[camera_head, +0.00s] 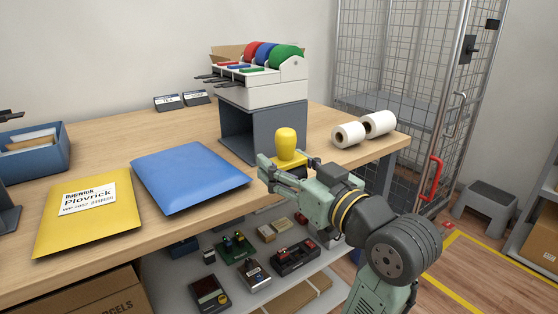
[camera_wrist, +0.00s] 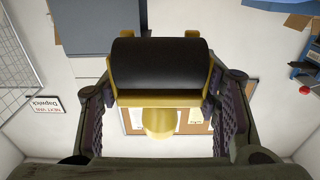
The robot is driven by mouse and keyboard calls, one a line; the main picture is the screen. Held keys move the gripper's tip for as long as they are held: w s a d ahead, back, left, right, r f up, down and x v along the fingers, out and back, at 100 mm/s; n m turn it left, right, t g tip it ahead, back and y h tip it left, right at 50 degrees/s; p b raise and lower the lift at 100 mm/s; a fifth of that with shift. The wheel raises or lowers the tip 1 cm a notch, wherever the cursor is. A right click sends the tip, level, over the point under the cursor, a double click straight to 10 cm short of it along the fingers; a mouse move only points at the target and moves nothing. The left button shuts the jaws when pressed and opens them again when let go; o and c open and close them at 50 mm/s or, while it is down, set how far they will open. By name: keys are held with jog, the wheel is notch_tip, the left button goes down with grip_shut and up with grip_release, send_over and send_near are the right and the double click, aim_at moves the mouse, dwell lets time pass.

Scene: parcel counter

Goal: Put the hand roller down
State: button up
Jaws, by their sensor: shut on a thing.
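The hand roller shows in the head view as an upright yellow knob handle (camera_head: 287,143); its lower part is hidden behind my gripper. In the wrist view its black roller (camera_wrist: 160,65) and yellow frame (camera_wrist: 160,100) sit between my two finger pads. My gripper (camera_head: 270,175) is shut on the roller's frame, by the front edge of the wooden counter (camera_head: 110,165), in front of the grey stand. I cannot tell whether the roller touches the counter.
A blue mailer (camera_head: 188,176) and a yellow labelled mailer (camera_head: 88,215) lie left of my gripper. The grey stand (camera_head: 262,130) carries a tape dispenser (camera_head: 262,90). White rolls (camera_head: 348,135) lie to the right. A lower shelf (camera_head: 225,265) holds several devices. Bare counter shows behind the blue mailer.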

jog(key=w, duration=0.5)
jog(key=w+f+p, duration=0.1)
jog(key=w, duration=0.3)
jog(key=w+p, duration=0.1)
jog(key=w, duration=0.4)
jog(key=shift+w+a+f, duration=0.2)
jog(key=shift+w, duration=0.1)
jog(key=shift+w+f, duration=0.15)
jog(key=shift+f, duration=0.1)
notch_tip(320, 180, down, 3)
jog(key=shift+p, duration=0.3)
jog(key=shift+f, duration=0.15)
jog(key=shift+f+b, duration=0.55)
jog(key=o, duration=1)
jog(key=shift+f, duration=0.2)
jog(key=shift+o, duration=1.2)
jog(key=shift+r, duration=0.2)
